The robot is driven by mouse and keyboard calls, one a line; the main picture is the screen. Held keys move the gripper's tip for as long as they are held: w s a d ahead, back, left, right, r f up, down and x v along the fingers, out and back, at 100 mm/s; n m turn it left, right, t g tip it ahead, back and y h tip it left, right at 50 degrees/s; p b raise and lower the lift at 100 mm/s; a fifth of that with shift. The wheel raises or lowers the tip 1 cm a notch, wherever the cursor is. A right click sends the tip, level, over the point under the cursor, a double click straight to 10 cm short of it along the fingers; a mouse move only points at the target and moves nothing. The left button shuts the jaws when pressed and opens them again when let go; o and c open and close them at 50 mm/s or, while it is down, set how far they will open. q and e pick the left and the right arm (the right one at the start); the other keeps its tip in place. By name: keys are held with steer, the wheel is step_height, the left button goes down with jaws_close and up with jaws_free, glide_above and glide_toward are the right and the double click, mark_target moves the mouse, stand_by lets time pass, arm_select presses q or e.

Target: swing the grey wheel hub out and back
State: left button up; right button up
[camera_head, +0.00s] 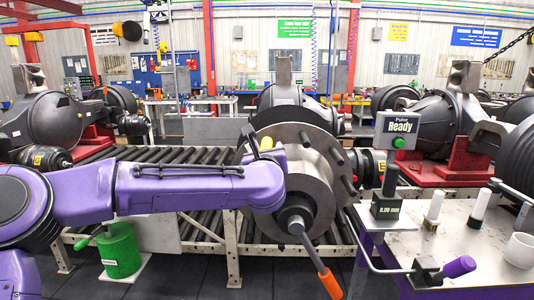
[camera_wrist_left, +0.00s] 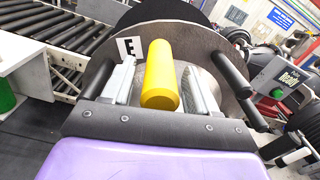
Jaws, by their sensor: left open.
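The grey wheel hub (camera_head: 318,181) is a round flange with several dark studs, upright at the middle of the head view. It also shows in the wrist view (camera_wrist_left: 212,60) behind my fingers. A yellow cylindrical grip (camera_wrist_left: 160,78) points towards my wrist camera; its top shows in the head view (camera_head: 266,144) above my arm. My left gripper (camera_wrist_left: 159,66) is open, with one grey finger on each side of the yellow grip. Slim gaps show beside it.
A bar with an orange end (camera_head: 328,283) hangs from the hub's front. A roller conveyor (camera_head: 190,165) runs behind my arm. At right, a bench (camera_head: 435,235) holds a gauge (camera_head: 387,208), white-and-black pieces and a cup.

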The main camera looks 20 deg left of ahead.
arm_select(q)
steer(key=b+v, duration=0.3)
steer(key=v, duration=0.7)
